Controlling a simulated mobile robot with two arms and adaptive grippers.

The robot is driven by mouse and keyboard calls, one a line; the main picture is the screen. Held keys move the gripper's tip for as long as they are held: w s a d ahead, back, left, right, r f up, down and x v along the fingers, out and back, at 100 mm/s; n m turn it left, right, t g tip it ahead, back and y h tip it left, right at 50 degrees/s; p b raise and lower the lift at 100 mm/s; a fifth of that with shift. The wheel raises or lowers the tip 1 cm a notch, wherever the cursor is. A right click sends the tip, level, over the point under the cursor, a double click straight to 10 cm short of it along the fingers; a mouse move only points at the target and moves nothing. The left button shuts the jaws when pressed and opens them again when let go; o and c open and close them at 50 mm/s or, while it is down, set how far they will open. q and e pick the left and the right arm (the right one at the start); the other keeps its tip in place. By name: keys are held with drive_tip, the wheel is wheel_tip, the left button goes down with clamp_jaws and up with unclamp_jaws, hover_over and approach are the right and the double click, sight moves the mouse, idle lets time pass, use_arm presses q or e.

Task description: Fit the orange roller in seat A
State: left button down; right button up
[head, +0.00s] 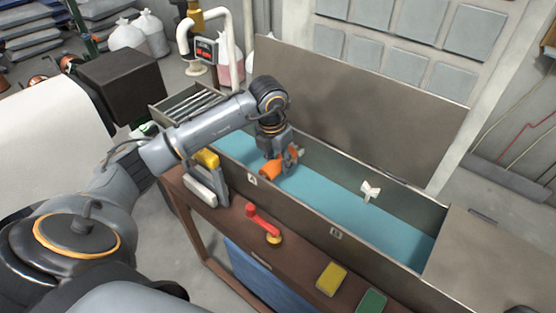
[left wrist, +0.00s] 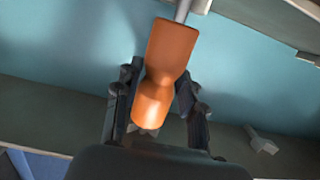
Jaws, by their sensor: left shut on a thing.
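The orange roller (left wrist: 170,58) has a narrowed waist, and in the left wrist view it lies between the two dark fingers of my left gripper (left wrist: 157,98). The gripper is shut on it. In the head view the roller (head: 271,169) is at the left part of the long trough, close to the plate marked A (head: 252,180), with my left gripper (head: 281,160) over it. A grey rod shows at the roller's far end in the wrist view. I cannot tell whether the roller rests in a seat. My right gripper is not in view.
The trough has a blue floor (head: 325,205) and raised walls. A white fitting (head: 370,191) stands farther right inside it. A plate marked B (head: 336,232), a red handle (head: 262,220), a yellow block (head: 331,279) and a green block (head: 371,302) are along the front. An upright panel (head: 360,105) stands behind.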

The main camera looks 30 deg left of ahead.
use_arm(q)
drive_tip(key=shift+f, duration=0.25)
idle(0.3)
drive_tip(key=c, duration=0.7)
unclamp_jaws()
drive_tip(key=r, duration=0.4)
drive_tip(key=s+r, duration=0.1)
drive_tip(key=r, duration=0.7)
drive_tip(key=shift+s+a, duration=0.1)
drive_tip(key=shift+s, duration=0.3)
